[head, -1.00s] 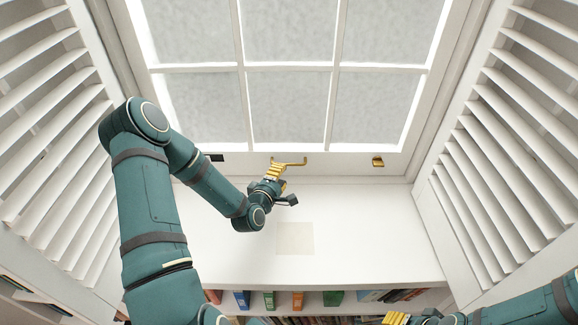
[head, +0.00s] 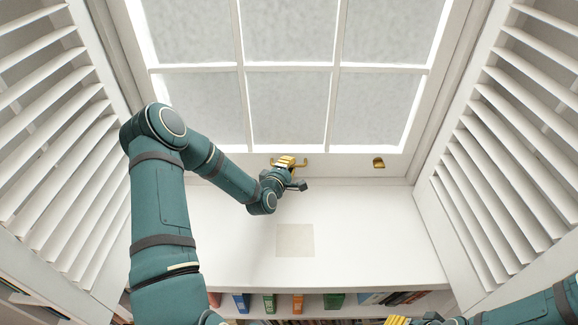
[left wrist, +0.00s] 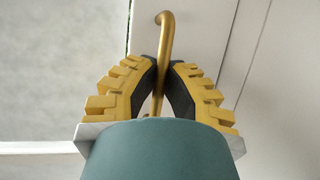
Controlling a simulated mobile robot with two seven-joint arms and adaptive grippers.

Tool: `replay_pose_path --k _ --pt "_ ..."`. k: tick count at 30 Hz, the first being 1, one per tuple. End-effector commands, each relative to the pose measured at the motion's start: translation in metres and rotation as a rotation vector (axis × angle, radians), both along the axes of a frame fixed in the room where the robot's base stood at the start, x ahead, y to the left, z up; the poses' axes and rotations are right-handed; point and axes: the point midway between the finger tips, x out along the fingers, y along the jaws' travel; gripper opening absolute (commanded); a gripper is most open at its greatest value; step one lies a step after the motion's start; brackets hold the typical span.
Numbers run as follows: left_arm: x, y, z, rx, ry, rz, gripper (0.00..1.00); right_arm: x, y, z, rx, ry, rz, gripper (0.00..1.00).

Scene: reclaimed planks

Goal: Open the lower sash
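The lower sash (head: 345,158) is a white framed window with frosted panes, its bottom rail just above the white sill. A brass bar handle (head: 305,164) is fixed on that rail, and in the left wrist view the handle (left wrist: 166,35) runs between the black finger pads. My left gripper (head: 285,162) is at the handle's middle; in the left wrist view its yellow-backed fingers (left wrist: 163,70) close in on both sides of the bar and appear to touch it. My right gripper (head: 397,320) is at the bottom edge, mostly cut off, its opening not readable.
A small brass fitting (head: 378,163) is on the rail right of the handle. White louvred shutters (head: 50,150) stand on the left and on the right (head: 495,150). The sill (head: 370,240) is clear except for a pale square (head: 295,240). Books (head: 298,303) line a shelf below.

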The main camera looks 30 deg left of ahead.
Motion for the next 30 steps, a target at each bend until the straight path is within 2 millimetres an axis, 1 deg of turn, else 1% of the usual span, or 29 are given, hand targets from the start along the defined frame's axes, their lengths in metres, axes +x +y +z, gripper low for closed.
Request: replay_pose_path --k 7,11,14,21,24,27,30 --pt "0.0 0.0 0.003 0.001 -0.001 0.0 0.0 0.0 0.0 0.002 0.0 0.001 0.0 0.48" --pt "0.0 0.0 0.019 0.002 -0.004 -0.001 0.0 -0.001 0.0 0.009 0.001 0.003 0.0 0.48" --pt "0.001 0.0 0.041 0.004 -0.008 -0.001 0.0 -0.003 0.0 0.019 0.001 0.008 0.002 0.48" --pt "0.002 0.001 0.107 0.005 -0.011 0.0 0.0 -0.009 0.001 0.05 0.004 0.02 0.005 0.48" --pt "0.001 0.0 0.132 0.006 -0.01 -0.001 0.0 -0.011 0.002 0.06 0.005 0.025 0.006 0.48" --pt "0.001 0.001 0.154 0.006 -0.01 0.001 0.0 -0.013 0.002 0.069 0.006 0.03 0.006 0.48" --pt "0.001 0.0 0.17 0.005 -0.009 0.0 0.0 -0.011 0.001 0.075 0.005 0.028 0.004 0.48"
